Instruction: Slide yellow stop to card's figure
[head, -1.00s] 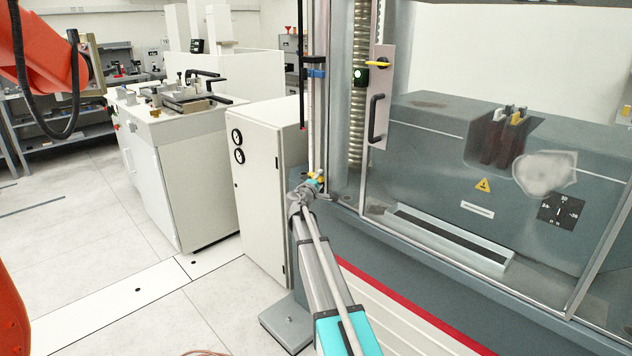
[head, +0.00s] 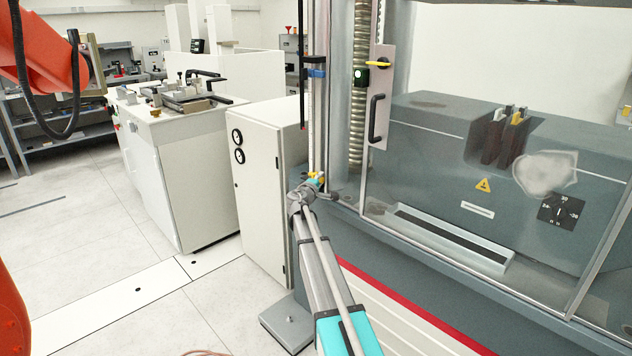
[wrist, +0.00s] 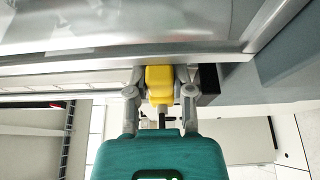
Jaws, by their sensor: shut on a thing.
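The yellow stop (wrist: 159,82) sits between the two fingers of my gripper (wrist: 160,90) in the wrist view, and the fingers are shut on it. In the head view a bit of the yellow stop (head: 313,176) shows at the tip of my gripper (head: 307,188), low on the vertical rod (head: 318,125) at the left of the machine frame. A blue stop (head: 316,72) and a dark collar are higher on this rod. The card with its figure cannot be made out in these views. Any scale beside the rod is too small to read.
The testing machine's clear guard door (head: 420,240) with a black handle (head: 376,118) stands to the right of the rod. A white cabinet (head: 265,190) with two gauges is close on the left. The floor (head: 130,280) further left is clear.

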